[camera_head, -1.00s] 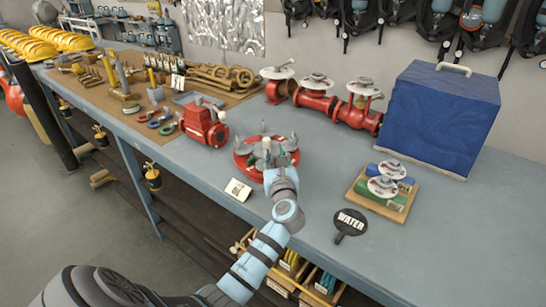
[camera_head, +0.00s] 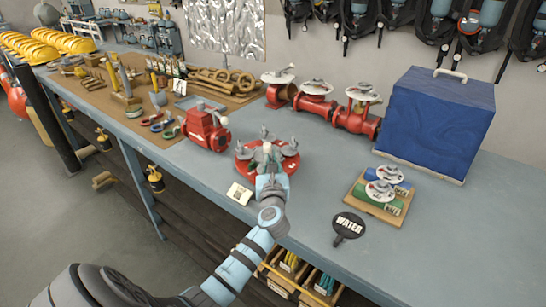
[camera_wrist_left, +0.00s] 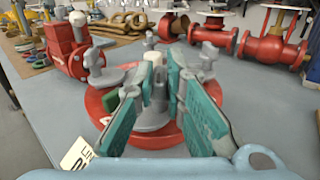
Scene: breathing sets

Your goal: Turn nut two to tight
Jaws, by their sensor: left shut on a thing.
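A round red flange fitting (camera_head: 289,165) sits on the bench near its front edge, with grey wing nuts around a white-topped centre post. In the left wrist view the red flange (camera_wrist_left: 97,103) shows a wing nut at left (camera_wrist_left: 95,68) and another at right (camera_wrist_left: 206,62). My left gripper (camera_head: 268,174) reaches over the flange's near side. Its teal fingers (camera_wrist_left: 160,90) are shut on a grey nut, mostly hidden between them. My right gripper is not in view.
A white label card (camera_head: 239,193) lies by the flange at the bench edge. A red valve body (camera_head: 205,130) stands to the left. A round WATER sign (camera_head: 348,226), a board with valves (camera_head: 378,208) and a blue box (camera_head: 437,120) are to the right.

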